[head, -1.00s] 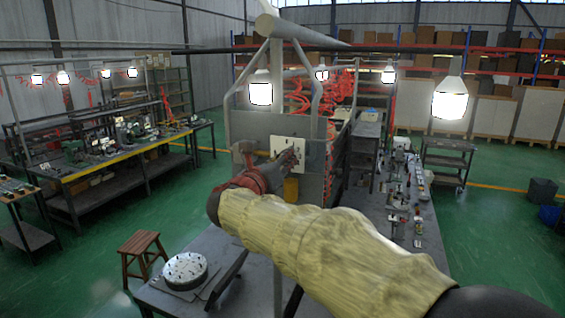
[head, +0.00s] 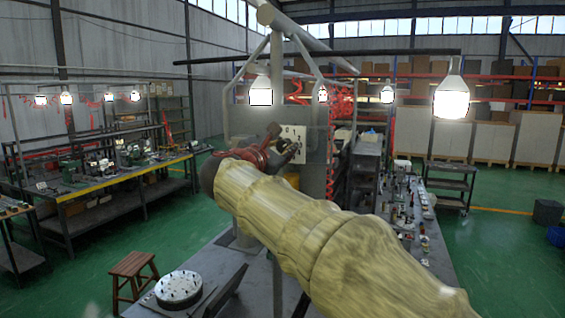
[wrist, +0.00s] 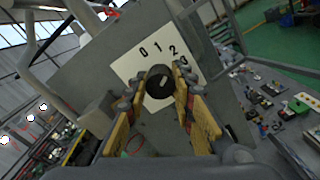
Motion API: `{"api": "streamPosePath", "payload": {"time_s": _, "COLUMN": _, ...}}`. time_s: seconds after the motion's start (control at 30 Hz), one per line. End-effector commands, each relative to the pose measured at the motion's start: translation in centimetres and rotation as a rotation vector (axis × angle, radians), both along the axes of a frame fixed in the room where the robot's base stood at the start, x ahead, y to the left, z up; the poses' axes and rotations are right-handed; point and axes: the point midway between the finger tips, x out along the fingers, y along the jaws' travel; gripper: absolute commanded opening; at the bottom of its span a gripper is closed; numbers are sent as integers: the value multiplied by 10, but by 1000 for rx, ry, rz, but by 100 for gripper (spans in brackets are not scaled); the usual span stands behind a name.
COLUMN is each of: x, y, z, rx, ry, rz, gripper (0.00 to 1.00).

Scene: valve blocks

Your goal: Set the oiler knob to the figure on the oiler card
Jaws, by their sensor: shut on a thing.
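The oiler knob (wrist: 160,82) is a round black knob with a small pale mark on its face, in the middle of the wrist view. It sits on a white dial plate (wrist: 135,64) with the figures 0, 1, 2 and 3 showing. The plate also shows in the head view (head: 285,131), on a grey upright panel. My gripper (wrist: 160,88) has its yellow-padded fingers on both sides of the knob, shut on it. In the head view my gripper (head: 295,149) is small and partly covers the plate. I cannot make out the oiler card in either view.
The grey panel (wrist: 90,75) stands on a bench (head: 215,262). A round white dial with black pegs (head: 178,288) lies at the near left. Several small fittings (head: 405,205) stand on the bench at right. A wooden stool (head: 132,272) is on the green floor.

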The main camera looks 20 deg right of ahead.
Motion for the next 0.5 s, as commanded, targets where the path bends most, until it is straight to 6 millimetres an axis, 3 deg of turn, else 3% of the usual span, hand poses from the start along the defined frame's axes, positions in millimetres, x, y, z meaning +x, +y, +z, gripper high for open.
{"api": "streamPosePath", "payload": {"time_s": 0.5, "x": 0, "y": 0, "z": -5, "rx": 337, "ry": -243, "rz": -2, "gripper": 0}}
